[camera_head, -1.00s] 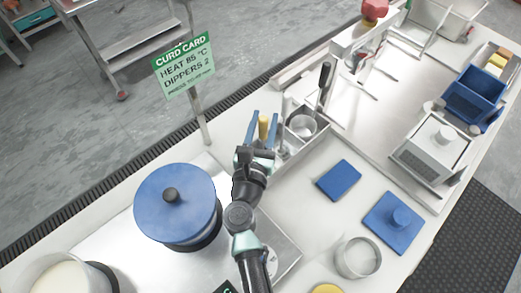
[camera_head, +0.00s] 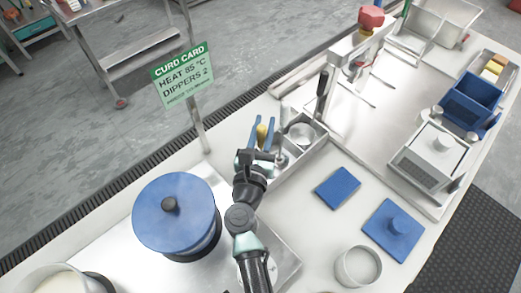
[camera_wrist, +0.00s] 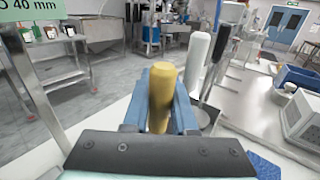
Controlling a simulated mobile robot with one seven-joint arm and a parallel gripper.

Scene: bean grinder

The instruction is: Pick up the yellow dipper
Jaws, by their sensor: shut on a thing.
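The yellow dipper (camera_head: 261,133) shows as an upright yellow handle at the left end of the steel holder. In the wrist view the yellow handle (camera_wrist: 161,98) stands between my blue fingers. My gripper (camera_head: 262,125) is shut on this handle; the fingers also show in the wrist view (camera_wrist: 160,105). The dipper's lower end is hidden behind my gripper.
A white handle (camera_wrist: 195,62) and a black handle (camera_wrist: 218,45) stand close to the right of my fingers. The steel holder (camera_head: 318,140) has a metal cup in it. A blue-lidded pot (camera_head: 175,215) is left of my arm. A sign (camera_head: 182,75) stands behind.

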